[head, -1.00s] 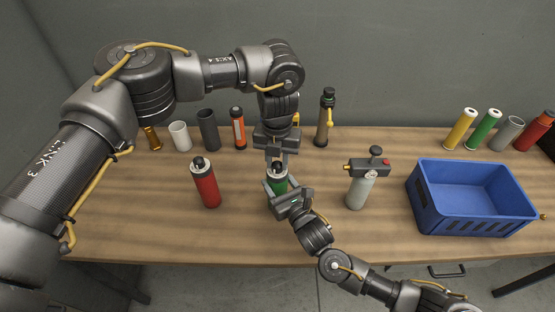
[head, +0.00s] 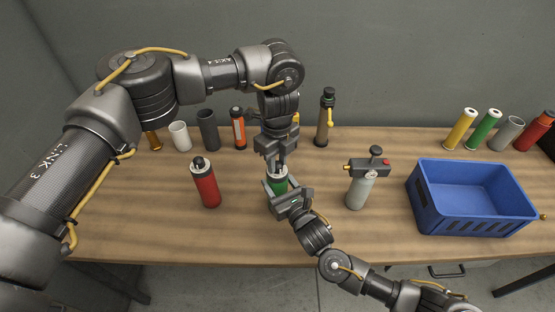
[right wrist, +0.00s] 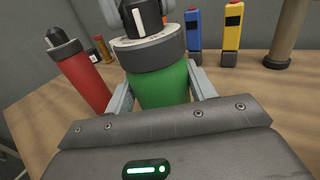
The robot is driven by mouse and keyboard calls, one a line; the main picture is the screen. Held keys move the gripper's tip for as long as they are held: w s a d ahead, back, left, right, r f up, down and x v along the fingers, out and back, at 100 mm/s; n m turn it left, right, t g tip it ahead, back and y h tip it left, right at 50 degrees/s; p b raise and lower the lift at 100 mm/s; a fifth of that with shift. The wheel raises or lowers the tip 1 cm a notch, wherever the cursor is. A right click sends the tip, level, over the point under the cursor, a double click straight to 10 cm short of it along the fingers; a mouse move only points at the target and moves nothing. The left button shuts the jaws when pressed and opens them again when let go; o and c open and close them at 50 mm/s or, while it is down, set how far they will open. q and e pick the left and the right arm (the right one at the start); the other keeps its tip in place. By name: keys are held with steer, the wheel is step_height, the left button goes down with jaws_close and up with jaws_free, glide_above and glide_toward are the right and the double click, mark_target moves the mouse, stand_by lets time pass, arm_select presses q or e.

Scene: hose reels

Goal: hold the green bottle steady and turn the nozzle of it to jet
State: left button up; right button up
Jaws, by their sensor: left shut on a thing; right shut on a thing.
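The green bottle (head: 278,187) stands upright at the middle of the table; its green body (right wrist: 163,86) fills the middle of the right wrist view. My right gripper (head: 284,196) is shut on this body from the front, one finger on each side. The bottle's black nozzle (right wrist: 140,20) carries a white pointer line that faces the right wrist camera.
A red bottle (head: 206,187) stands close on the left. A grey bottle with a spray head (head: 360,185) stands to the right, beside an empty blue crate (head: 470,215). Several cylinders line the back, including a white cup (head: 180,136) and a tall brown bottle (head: 324,120).

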mark_target(277, 163)
arm_select(q)
steer(key=n, duration=0.5)
arm_select(e)
steer(key=shift+f, duration=0.1)
arm_select(q)
steer(key=shift+n, duration=0.3)
stand_by(0.4)
steer(key=o, duration=1)
step_height(277, 163, up, 12)
arm_select(e)
steer(key=o, duration=1.3)
steer(key=shift+c, duration=0.2)
